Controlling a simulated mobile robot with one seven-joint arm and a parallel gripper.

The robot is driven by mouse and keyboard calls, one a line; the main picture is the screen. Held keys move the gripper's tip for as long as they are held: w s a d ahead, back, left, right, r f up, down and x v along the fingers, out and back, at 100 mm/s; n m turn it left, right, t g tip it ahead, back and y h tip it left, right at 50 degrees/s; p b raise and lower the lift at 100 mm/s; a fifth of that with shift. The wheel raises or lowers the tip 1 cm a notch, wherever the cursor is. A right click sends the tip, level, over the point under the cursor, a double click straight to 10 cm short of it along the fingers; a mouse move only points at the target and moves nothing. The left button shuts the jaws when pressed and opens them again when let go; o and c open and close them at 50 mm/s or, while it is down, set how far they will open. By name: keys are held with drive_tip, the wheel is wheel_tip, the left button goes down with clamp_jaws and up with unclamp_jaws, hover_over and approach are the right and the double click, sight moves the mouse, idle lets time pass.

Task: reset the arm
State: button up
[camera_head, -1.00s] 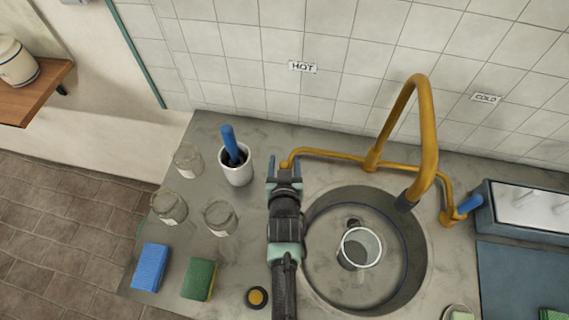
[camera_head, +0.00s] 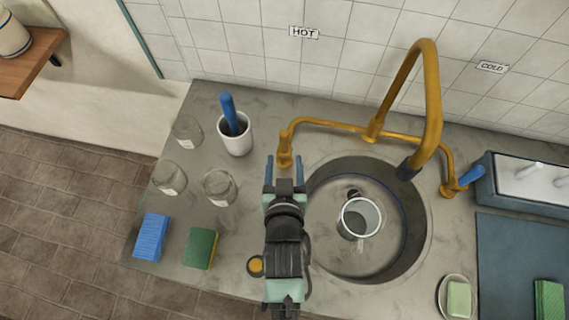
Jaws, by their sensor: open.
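My gripper (camera_head: 284,172) points away from me over the counter, just left of the sink (camera_head: 318,235). The fingertips are in front of the left end of the yellow faucet pipe (camera_head: 330,123). The arm comes up from the bottom edge of the picture and hides part of the counter and the sink's left rim. I cannot tell the gripper's exact height.
A glass (camera_head: 360,217) stands in the sink. A white cup (camera_head: 236,141) with a blue-handled tool, several glass jars (camera_head: 220,187), a blue sponge (camera_head: 151,237) and a green sponge (camera_head: 201,248) are on the left. A soap dish (camera_head: 442,297) and blue mat (camera_head: 515,250) are right.

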drive_tip(key=shift+s+r, duration=0.15)
drive_tip(key=shift+s, duration=0.1)
idle(0.4)
drive_tip(key=w+r+t, duration=0.2)
drive_tip(key=w+r, duration=0.2)
drive_tip(key=r, duration=0.6)
drive_tip(key=w+r+t, duration=0.2)
drive_tip(key=w+r, duration=0.1)
drive_tip(key=r, duration=0.7)
drive_tip(key=w+r+t, duration=0.3)
drive_tip(key=w+r, duration=0.1)
drive_tip(key=r, duration=0.7)
drive_tip(key=s+r+t, duration=0.2)
drive_tip(key=s+r, duration=0.2)
drive_tip(key=r, duration=0.6)
drive_tip(key=s+r+t, duration=0.3)
drive_tip(key=s+r, duration=0.2)
drive_tip(key=r, duration=0.6)
drive_tip(key=s+r+t, duration=0.2)
drive_tip(key=s+r, duration=0.2)
drive_tip(key=r, duration=0.7)
drive_tip(key=shift+s+r+t, duration=0.15)
drive_tip(key=shift+s+t, duration=0.1)
drive_tip(key=shift+t, duration=0.05)
idle(0.8)
